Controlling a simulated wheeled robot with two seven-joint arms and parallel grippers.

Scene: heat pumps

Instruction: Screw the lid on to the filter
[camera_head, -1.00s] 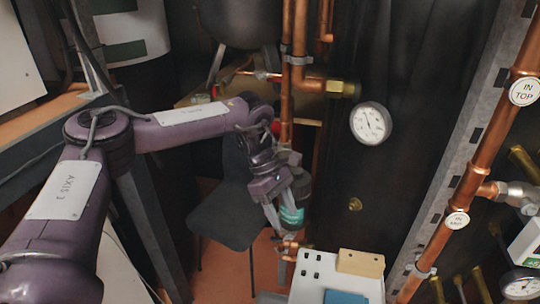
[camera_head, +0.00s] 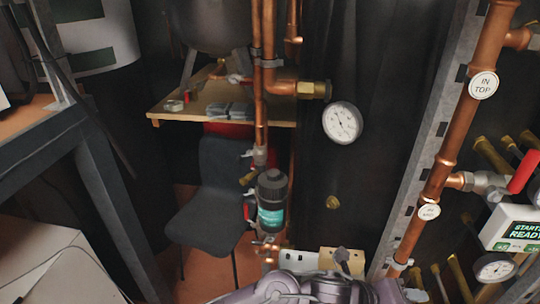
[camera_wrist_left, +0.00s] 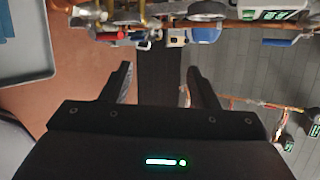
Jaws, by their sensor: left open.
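The filter (camera_head: 271,214) hangs upright on the copper pipe in the head view, a dark cylinder with a teal label. A dark lid (camera_head: 272,181) sits on its top; I cannot tell how tightly it is seated. My left gripper (camera_wrist_left: 153,82) shows in the left wrist view with its two fingers apart and nothing between them. It is away from the filter, and its fingers do not show in the head view. A purple arm of mine crosses the bottom of the head view. My right gripper is not in view.
A round gauge (camera_head: 342,122) is right of the pipe. A dark chair (camera_head: 215,205) and wooden table (camera_head: 170,110) stand behind. A white box (camera_head: 297,262) with a wooden block is below the filter. Copper pipes (camera_head: 440,185) and valves line the right side.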

